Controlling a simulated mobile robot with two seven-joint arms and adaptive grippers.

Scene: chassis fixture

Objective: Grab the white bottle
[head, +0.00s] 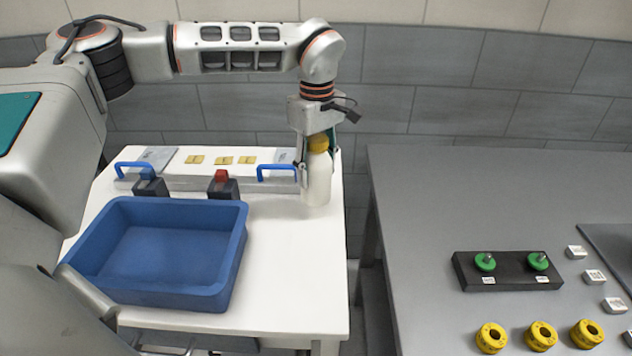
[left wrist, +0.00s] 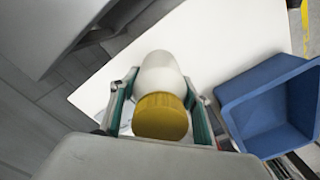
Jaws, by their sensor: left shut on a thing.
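The white bottle (head: 317,182) with a yellow cap stands upright at the back right of the white table, near its right edge. My left gripper (head: 318,155) comes down from above with its fingers on both sides of the bottle, shut on it near the cap. In the left wrist view the bottle (left wrist: 160,75) shows between the two green-padded fingers, with the yellow cap towards the camera. I cannot tell whether the bottle's base touches the table. My right gripper is not in view.
A blue bin (head: 160,250) stands on the white table (head: 290,290) left of the bottle. A fixture with blue handles (head: 277,170) is close beside the bottle. A grey table (head: 420,210) at right holds a black block (head: 510,270) and several yellow rings (head: 540,335).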

